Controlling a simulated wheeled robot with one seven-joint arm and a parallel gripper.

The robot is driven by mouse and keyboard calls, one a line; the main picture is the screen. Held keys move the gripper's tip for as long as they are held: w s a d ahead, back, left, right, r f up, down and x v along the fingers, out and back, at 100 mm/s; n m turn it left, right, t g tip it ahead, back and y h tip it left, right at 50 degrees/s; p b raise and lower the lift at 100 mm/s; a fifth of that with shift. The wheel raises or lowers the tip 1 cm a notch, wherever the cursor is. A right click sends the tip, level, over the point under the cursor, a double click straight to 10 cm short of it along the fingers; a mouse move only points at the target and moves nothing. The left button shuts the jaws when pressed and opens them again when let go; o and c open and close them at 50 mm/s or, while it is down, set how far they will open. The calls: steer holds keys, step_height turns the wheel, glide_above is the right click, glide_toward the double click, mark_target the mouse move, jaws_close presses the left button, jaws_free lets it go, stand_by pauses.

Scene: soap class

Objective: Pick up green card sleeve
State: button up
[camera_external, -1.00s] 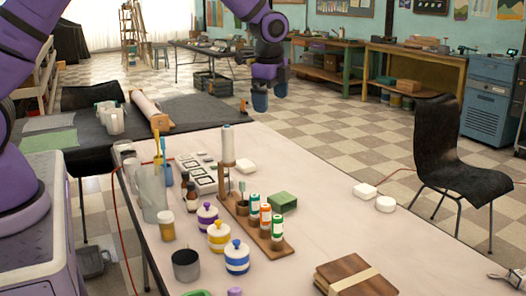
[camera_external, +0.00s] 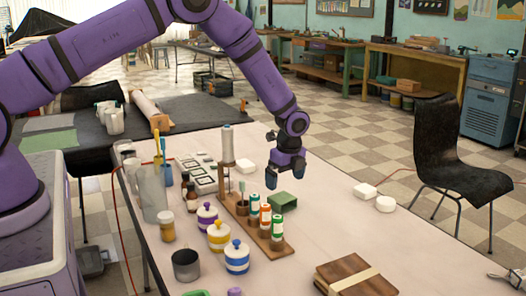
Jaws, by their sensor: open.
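A small green block-shaped piece (camera_external: 283,201), which looks like the green card sleeve, lies on the pale table, just behind the wooden rack of small bottles. My gripper (camera_external: 285,176) is open and points down above it, with a gap between the fingertips and the sleeve. Nothing shows between the fingers. The sleeve's top and near side are in plain view.
The wooden rack (camera_external: 240,214) with orange- and green-labelled bottles and a tall spool stands close in front. Striped lidded jars (camera_external: 237,258) and a grey cup (camera_external: 186,265) are nearer. A brown wooden block (camera_external: 356,277) lies at front right.

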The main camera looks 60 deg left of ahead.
mark_target(282, 197)
steer(key=f, duration=0.2)
steer(key=a+f, duration=0.1)
steer(key=f, duration=0.5)
steer(key=shift+a, duration=0.25)
steer(key=shift+r, duration=0.1)
steer(key=c, duration=1)
